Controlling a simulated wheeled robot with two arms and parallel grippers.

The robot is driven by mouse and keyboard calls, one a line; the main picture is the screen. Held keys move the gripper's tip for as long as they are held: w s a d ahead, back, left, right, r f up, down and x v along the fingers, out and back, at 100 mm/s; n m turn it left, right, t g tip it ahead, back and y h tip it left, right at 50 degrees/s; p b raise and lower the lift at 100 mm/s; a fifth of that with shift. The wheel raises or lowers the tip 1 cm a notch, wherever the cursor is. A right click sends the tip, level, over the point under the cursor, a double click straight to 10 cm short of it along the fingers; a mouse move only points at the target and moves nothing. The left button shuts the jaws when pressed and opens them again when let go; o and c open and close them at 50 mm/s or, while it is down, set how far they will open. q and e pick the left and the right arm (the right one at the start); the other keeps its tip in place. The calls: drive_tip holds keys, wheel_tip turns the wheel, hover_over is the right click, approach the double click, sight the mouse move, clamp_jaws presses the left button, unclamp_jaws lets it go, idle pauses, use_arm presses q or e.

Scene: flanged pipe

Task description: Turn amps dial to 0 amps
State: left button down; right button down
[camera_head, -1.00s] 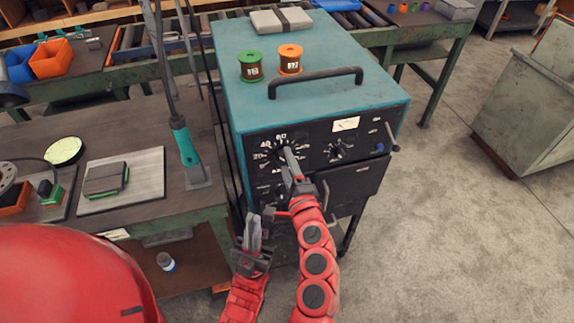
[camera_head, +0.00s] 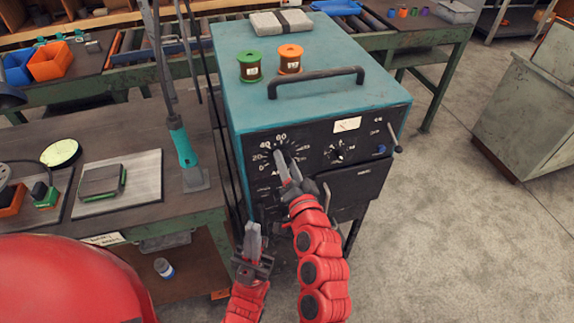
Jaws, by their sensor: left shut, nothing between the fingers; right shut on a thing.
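The amps dial (camera_head: 271,152) is on the upper left of the black front panel of the teal welding machine (camera_head: 322,95). White marks 0, 20, 40 and 60 show around its left and top sides. My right gripper (camera_head: 281,158) reaches it from the lower right and is shut on its knob. The fingers hide the knob and its pointer, so I cannot tell its setting. My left gripper (camera_head: 252,232) is shut and empty, pointing up below the panel and apart from the machine.
A second, smaller dial (camera_head: 338,153), a meter (camera_head: 347,124) and a side lever (camera_head: 393,138) are right of the amps dial. Green and orange spools (camera_head: 250,67) stand on the machine top. A workbench (camera_head: 125,135) stands at left. Floor is open at right.

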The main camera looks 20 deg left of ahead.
drive_tip(key=shift+s+a+f+n+b, duration=0.1)
drive_tip(key=shift+n+b, duration=0.5)
drive_tip(key=shift+n, duration=1.05)
drive_tip(key=shift+a+f+n+b, duration=0.1)
drive_tip(key=shift+n+b, duration=0.5)
drive_tip(key=shift+n, duration=1.05)
drive_tip(key=shift+d, duration=0.1)
drive_tip(key=shift+c, duration=1.5)
unclamp_jaws()
drive_tip(key=shift+r, duration=0.2)
